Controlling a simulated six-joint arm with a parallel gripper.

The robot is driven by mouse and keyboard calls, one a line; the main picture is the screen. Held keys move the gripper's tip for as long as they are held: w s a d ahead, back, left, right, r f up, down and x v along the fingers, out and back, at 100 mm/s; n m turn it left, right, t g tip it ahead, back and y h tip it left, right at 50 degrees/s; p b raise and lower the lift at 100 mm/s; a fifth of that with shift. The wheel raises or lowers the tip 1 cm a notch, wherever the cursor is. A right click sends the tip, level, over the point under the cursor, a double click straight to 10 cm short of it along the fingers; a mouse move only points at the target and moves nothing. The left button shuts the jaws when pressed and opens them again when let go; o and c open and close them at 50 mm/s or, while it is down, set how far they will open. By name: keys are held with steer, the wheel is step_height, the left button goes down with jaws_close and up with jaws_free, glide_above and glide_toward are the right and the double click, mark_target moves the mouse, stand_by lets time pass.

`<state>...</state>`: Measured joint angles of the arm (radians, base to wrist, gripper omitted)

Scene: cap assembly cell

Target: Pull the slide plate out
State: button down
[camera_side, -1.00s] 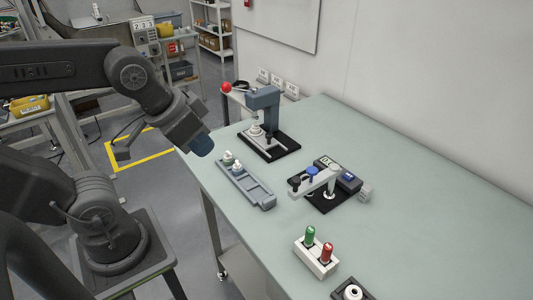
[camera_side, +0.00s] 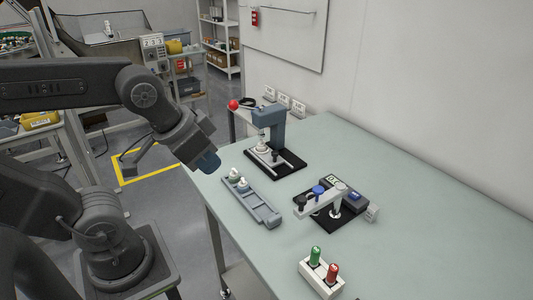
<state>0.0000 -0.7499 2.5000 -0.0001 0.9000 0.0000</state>
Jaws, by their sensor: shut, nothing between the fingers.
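The pale slide plate (camera_side: 264,157) lies low on the black base of the press fixture (camera_side: 271,118), under its blue-grey head. A small white part stands on the plate and a dark knob (camera_side: 275,157) is at its near end. How far the plate is out is too small to tell. My gripper (camera_side: 130,156) hangs in the air left of the table, partly behind my wrist. It is shut and empty, well apart from the press fixture.
A red ball-ended lever (camera_side: 233,104) sticks out left of the press. A grey tray (camera_side: 263,214) with white parts lies in front. A black-based fixture (camera_side: 350,228) with a pale arm and a block with green and red knobs (camera_side: 321,276) stand right. The right tabletop is clear.

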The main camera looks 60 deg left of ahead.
stand_by(0.3)
steer(key=c, duration=1.7)
jaws_free()
steer(key=o, duration=0.6)
steer(key=w+a+r+n, duration=0.1)
steer(key=w, duration=0.1)
steer(key=w+a+r+n+g, duration=0.1)
steer(key=w+n, duration=0.1)
steer(key=w, duration=0.1)
steer(key=w+r+n, duration=0.1)
steer(key=w, duration=0.2)
steer(key=shift+a+r, duration=0.15)
steer(key=shift+a, duration=0.25)
steer(key=shift+o, duration=0.8)
steer(key=w+a+n+g, duration=0.2)
steer(key=w+a+n, duration=0.2)
steer(key=w, duration=0.5)
steer(key=shift+a+n, duration=0.4)
steer(key=shift+n, duration=0.3)
steer(key=n+g, duration=0.3)
steer(key=n, duration=0.6)
glide_above(275, 152)
step_height(275, 152, down, 10)
step_height(275, 152, down, 12)
steer(key=shift+a+f, duration=0.1)
steer(key=shift+f, duration=0.05)
steer(key=shift+c, duration=0.3)
jaws_close()
